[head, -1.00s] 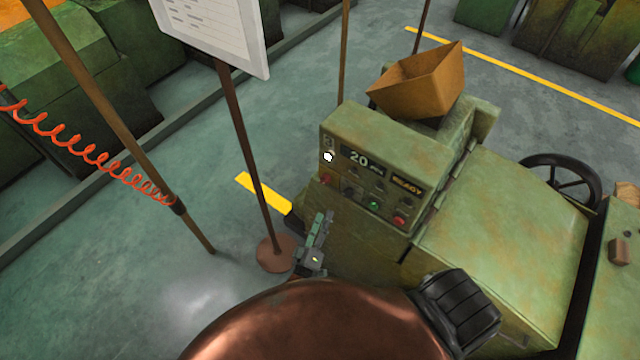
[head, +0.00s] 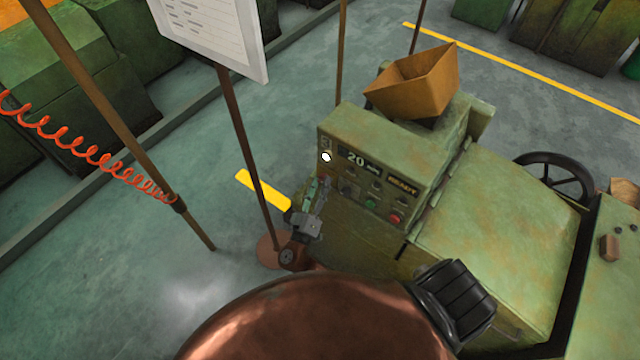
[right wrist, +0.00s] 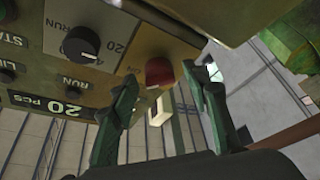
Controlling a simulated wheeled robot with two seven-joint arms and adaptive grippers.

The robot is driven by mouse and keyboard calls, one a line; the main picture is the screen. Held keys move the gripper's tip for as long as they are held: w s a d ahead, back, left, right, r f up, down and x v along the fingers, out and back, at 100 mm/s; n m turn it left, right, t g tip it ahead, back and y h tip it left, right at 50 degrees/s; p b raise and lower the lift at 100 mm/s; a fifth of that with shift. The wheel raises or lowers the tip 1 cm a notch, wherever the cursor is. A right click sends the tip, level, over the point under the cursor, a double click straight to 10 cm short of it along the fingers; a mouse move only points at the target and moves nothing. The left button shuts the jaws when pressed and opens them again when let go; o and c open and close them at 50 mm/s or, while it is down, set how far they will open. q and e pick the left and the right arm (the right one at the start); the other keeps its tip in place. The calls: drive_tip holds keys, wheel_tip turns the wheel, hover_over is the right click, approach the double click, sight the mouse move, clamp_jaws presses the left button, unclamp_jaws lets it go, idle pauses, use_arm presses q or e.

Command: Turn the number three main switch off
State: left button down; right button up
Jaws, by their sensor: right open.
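The green machine's control panel (head: 375,180) faces me in the head view, with a "20" display, a lit READY sign, knobs and buttons. A digit plate at its upper left is too small to read surely. A white knob (head: 326,157) sits below that plate. My right gripper (head: 318,190) is open at the panel's left edge, below the white knob. In the right wrist view a red knob (right wrist: 160,72) and a white block-shaped part (right wrist: 158,112) show between its open fingers (right wrist: 160,85). Contact cannot be told. No label reading main switch is legible. My left gripper is out of view.
A black RUN selector (right wrist: 80,46) is beside the fingers in the wrist view. A brown hopper (head: 415,80) tops the machine. A sign post (head: 247,150) stands just left of the arm, with an orange coiled hose (head: 85,152) farther left.

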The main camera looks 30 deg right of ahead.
drive_tip(key=shift+c, duration=0.2)
drive_tip(key=c, duration=1.1)
